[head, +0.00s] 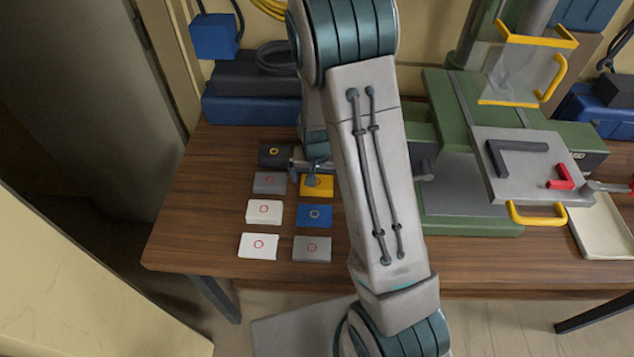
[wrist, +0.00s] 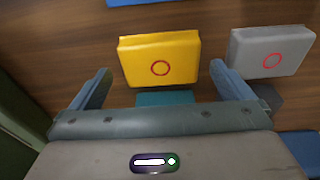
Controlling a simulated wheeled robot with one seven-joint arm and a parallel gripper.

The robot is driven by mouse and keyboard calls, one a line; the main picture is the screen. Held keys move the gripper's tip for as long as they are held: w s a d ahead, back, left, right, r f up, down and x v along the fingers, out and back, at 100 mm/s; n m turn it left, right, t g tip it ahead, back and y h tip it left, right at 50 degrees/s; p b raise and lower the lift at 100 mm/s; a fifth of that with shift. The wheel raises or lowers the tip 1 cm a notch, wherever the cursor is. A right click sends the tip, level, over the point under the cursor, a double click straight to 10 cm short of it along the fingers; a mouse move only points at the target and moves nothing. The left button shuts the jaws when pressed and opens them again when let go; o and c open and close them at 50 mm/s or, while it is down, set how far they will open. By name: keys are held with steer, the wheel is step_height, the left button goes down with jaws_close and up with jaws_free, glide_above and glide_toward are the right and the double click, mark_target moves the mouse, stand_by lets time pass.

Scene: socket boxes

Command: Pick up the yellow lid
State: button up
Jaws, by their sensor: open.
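The yellow lid (head: 317,187) lies on the wooden table in the right column of a small grid of flat box lids, partly hidden by my arm in the head view. In the wrist view the yellow lid (wrist: 160,59) shows a red ring on its top and sits ahead of my gripper (wrist: 162,80). My gripper is open and empty, its two fingers apart, one toward each side of the lid. In the head view my gripper (head: 305,176) is beside the yellow lid, mostly covered by my arm.
A grey lid (wrist: 270,52) is close to the right finger. A blue lid (head: 314,216), white lids (head: 264,212) and a dark box (head: 274,155) lie around the yellow one. A green machine (head: 470,190) stands to the right. The table's left front (head: 190,235) is clear.

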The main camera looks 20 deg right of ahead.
steer(key=shift+w+f, duration=0.15)
steer(key=shift+f, duration=0.85)
steer(key=c, duration=0.9)
